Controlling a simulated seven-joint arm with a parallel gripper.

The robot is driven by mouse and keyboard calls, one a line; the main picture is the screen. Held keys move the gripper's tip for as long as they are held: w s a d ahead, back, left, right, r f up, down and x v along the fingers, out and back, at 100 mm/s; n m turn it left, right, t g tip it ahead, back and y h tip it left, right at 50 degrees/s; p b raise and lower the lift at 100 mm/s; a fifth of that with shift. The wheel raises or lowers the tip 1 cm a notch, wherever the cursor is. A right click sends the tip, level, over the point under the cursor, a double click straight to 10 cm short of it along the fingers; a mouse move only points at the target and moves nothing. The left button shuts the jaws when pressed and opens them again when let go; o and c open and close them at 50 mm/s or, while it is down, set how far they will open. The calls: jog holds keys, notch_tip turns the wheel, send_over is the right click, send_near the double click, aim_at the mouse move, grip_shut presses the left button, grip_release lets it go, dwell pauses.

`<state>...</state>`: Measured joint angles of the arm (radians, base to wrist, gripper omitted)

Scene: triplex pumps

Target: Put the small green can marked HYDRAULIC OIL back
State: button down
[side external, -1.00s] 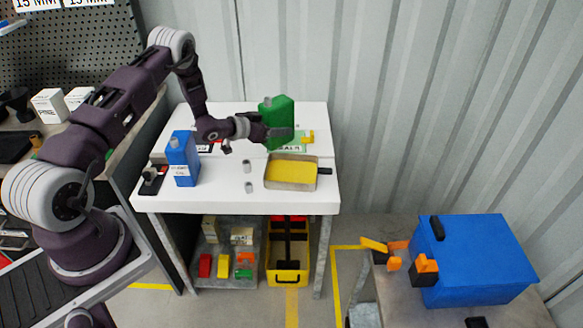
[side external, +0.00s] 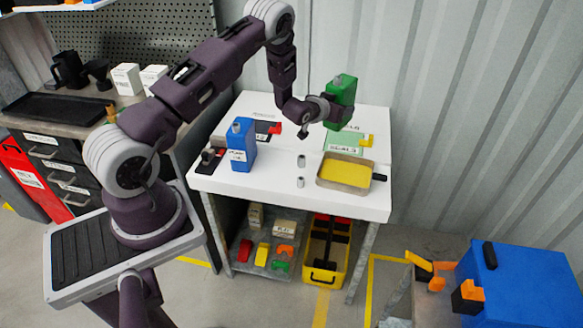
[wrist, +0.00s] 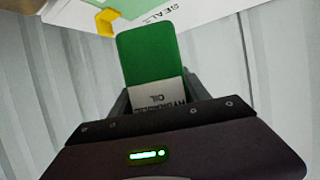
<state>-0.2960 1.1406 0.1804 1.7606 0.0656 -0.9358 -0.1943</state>
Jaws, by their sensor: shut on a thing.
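The green can (side external: 342,92) is in my gripper (side external: 332,108), held above the back right part of the white table. In the wrist view the can (wrist: 150,55) stands between the jaws, and its white label, partly hidden by the gripper (wrist: 155,100), reads HYDRAULIC OIL. The gripper is shut on it. In the side view the can is tilted a little and appears clear of the tabletop.
The white table (side external: 290,192) carries a blue can (side external: 241,145), a tray with a yellow inside (side external: 346,174), two small grey cylinders (side external: 301,160) and a green SEALS mat (side external: 343,141). A yellow tote (side external: 322,274) stands below. A blue box (side external: 510,285) is at right.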

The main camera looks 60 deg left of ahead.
jog(key=s+a+r+n+g+y, duration=0.1)
jog(key=s+r+n+g+y, duration=0.2)
jog(key=s, duration=0.4)
jog(key=s+a+r+n+g+y, duration=0.1)
jog(key=s+r+n+g+y, duration=0.15)
jog(key=s+n+g, duration=0.45)
jog(key=s+r+n+g+y, duration=0.2)
jog(key=s+n+y, duration=0.1)
jog(key=s, duration=0.5)
jog(key=shift+n, duration=0.3)
jog(key=shift+s+a+f, duration=0.15)
jog(key=shift+f, duration=4.35)
jog(key=shift+s+a+f, duration=0.1)
jog(key=shift+f, duration=4.35)
jog(key=c, duration=0.5)
grip_release()
jog(key=shift+f, duration=0.15)
